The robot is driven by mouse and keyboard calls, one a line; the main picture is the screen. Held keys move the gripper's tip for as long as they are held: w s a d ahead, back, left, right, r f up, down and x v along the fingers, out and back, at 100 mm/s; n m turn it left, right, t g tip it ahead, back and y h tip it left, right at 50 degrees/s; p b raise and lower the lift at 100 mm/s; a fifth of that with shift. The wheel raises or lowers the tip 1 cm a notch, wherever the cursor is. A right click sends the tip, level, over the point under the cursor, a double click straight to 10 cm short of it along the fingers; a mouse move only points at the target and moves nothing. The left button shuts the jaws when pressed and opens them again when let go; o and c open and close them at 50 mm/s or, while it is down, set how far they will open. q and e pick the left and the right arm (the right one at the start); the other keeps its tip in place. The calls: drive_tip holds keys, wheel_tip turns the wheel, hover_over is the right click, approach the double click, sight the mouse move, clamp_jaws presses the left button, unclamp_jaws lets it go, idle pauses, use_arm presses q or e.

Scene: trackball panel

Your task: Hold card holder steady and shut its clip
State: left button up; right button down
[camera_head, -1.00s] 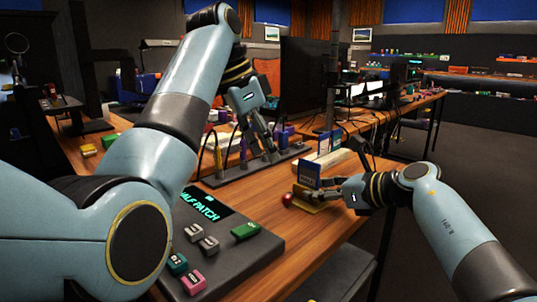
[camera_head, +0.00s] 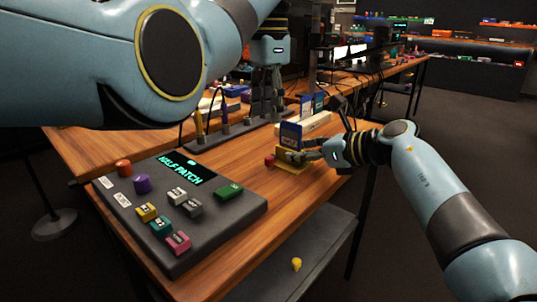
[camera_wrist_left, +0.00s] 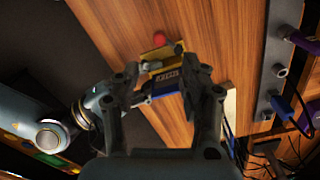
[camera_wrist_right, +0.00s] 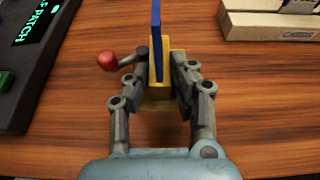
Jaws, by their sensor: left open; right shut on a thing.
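The card holder (camera_head: 291,163) is a small yellow base on the wooden table, with a blue card (camera_head: 290,135) standing upright in it. Its clip shows as a red knob (camera_head: 269,160) on a short lever at its left side; the knob also shows in the right wrist view (camera_wrist_right: 106,60). My right gripper (camera_head: 312,156) is shut on the holder's yellow base from the right; in the right wrist view its fingers sit on both sides. My left gripper (camera_head: 272,105) is open and empty, pointing down behind and above the holder. In the left wrist view the holder (camera_wrist_left: 165,72) lies beyond its fingertips.
A dark panel (camera_head: 180,210) with coloured buttons and a "HALF PATCH" screen lies on the left. A dark cable rack (camera_head: 232,131) runs behind the holder. A pale box (camera_head: 316,122) labelled cards stands behind it. Bare table lies between panel and holder.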

sight(269, 156)
use_arm(q)
wheel_tip(269, 156, down, 11)
drive_tip(key=shift+r, duration=0.15)
clamp_jaws()
idle(0.4)
